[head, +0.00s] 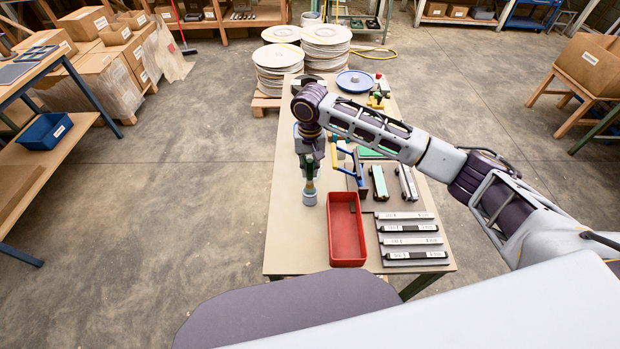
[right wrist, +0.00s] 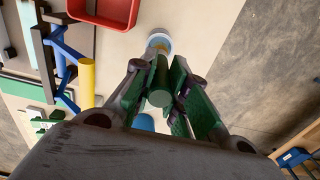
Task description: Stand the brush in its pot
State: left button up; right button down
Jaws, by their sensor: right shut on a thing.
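My right gripper (head: 310,170) is above the left side of the bench, pointing down. In the right wrist view its green-padded fingers (right wrist: 163,98) are shut on the brush (right wrist: 160,82), which has a green round handle. In the head view the lower part of the brush (head: 310,186) shows below the fingers, roughly upright. The small grey-blue pot (head: 309,200) stands on the bench directly under it, and it also shows in the right wrist view (right wrist: 159,37). The brush's lower end meets the pot's mouth in both views; I cannot tell how deep it is. My left gripper is not in view.
A red tray (head: 346,250) stands right of the pot. The blue and yellow press frame (head: 350,160) is close to the gripper's right. Labelled bars (head: 405,228) lie at the front right. A blue disc (head: 355,81) is at the back. Bare bench lies in front of the pot.

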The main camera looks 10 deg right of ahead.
aim_at(310, 177)
jog(key=shift+f, duration=1)
jog(key=shift+f, duration=1.85)
jog(key=c, duration=1.4)
grip_release()
notch_tip(310, 177, up, 12)
jog(key=shift+r+b, duration=0.15)
jog(key=shift+b, duration=0.15)
